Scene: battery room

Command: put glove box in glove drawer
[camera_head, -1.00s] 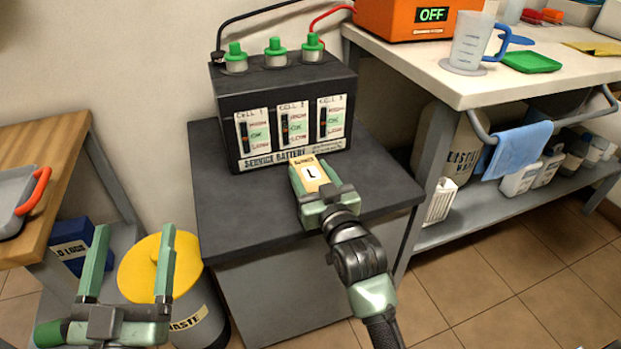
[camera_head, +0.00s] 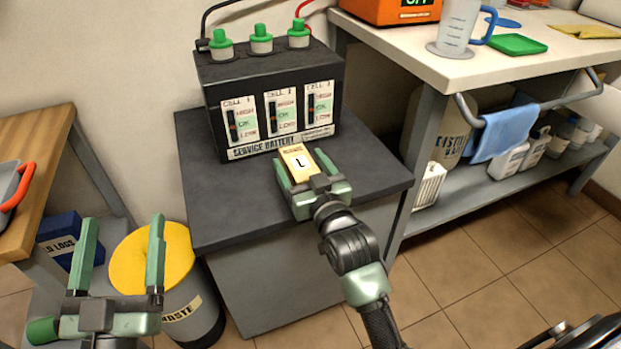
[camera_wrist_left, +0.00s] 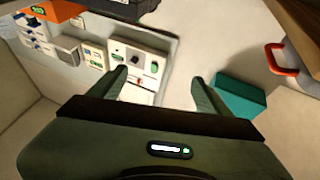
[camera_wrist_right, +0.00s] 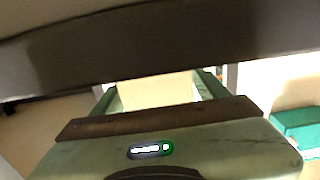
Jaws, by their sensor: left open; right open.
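A small cream-and-orange box marked L (camera_head: 298,160), apparently the glove box, is in front of the black battery, over the dark stand top. I cannot tell whether it rests there. My right gripper (camera_head: 303,171) is open around it, one finger on each side. In the right wrist view the pale box (camera_wrist_right: 155,91) is between the fingers. My left gripper (camera_head: 124,222) is open and empty above the yellow-lidded bin. In the left wrist view nothing is between its fingers (camera_wrist_left: 158,80). I cannot make out a glove drawer.
The service battery (camera_head: 275,95) with green caps stands on the dark stand (camera_head: 215,200). A white-topped bench (camera_head: 510,60) with a blue towel (camera_head: 502,132) on its rail is at the right. A waste bin (camera_head: 150,262) and a wooden table (camera_head: 35,130) are at the left.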

